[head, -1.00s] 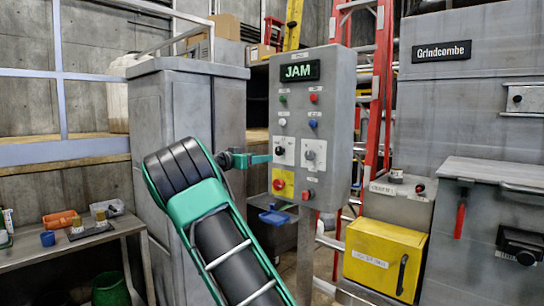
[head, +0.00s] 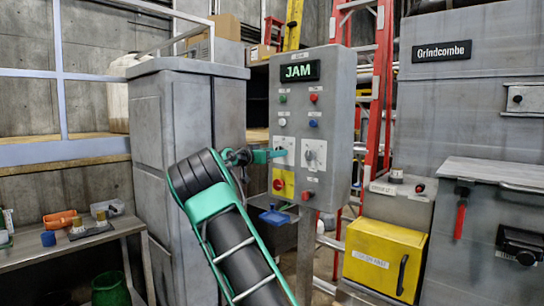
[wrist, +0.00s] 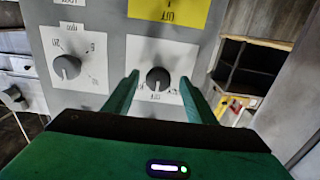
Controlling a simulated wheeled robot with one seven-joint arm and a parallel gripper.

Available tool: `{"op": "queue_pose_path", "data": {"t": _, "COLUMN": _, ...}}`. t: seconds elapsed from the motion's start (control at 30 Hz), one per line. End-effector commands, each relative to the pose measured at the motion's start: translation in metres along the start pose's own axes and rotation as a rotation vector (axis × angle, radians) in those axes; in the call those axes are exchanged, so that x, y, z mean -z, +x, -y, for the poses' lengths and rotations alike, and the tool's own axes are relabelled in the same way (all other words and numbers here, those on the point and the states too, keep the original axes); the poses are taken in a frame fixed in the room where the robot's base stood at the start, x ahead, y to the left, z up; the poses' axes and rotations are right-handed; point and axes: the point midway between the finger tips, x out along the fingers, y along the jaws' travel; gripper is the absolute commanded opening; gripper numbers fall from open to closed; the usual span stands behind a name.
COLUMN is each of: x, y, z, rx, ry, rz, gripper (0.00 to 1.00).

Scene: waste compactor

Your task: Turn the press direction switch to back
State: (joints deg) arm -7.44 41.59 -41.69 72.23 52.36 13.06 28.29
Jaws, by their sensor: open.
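The grey control panel (head: 334,125) carries two white plates with dark rotary knobs side by side. The other knob (wrist: 67,67) is free, on the right plate (head: 314,155) in the head view. I cannot tell if the fingers touch the knob. The plate labels are too small to read surely.
A yellow plate with a red control (head: 279,184) lies just below the left plate. Push buttons (head: 314,97) and a "JAM" display (head: 299,71) are above. A blue tray (head: 275,217) is under the panel. A grey cabinet (head: 165,110) stands left of my arm.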

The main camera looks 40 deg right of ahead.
Motion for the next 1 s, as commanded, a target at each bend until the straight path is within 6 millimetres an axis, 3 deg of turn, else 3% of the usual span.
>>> {"op": "queue_pose_path", "data": {"t": 0.27, "x": 0.0000, "y": 0.0012, "z": -0.0004, "rx": -0.001, "ry": 0.000, "rz": 0.000, "gripper": 0.49}}
{"op": "queue_pose_path", "data": {"t": 0.43, "x": 0.0001, "y": 0.0011, "z": -0.0002, "rx": 0.000, "ry": 0.000, "rz": 0.000, "gripper": 0.10}}
{"op": "queue_pose_path", "data": {"t": 0.77, "x": 0.0004, "y": 0.0005, "z": 0.0012, "rx": 0.003, "ry": -0.029, "rz": -0.001, "gripper": 0.10}}
{"op": "queue_pose_path", "data": {"t": 1.0, "x": 0.0010, "y": 0.0000, "z": 0.0019, "rx": 0.005, "ry": -0.155, "rz": -0.003, "gripper": 0.10}}
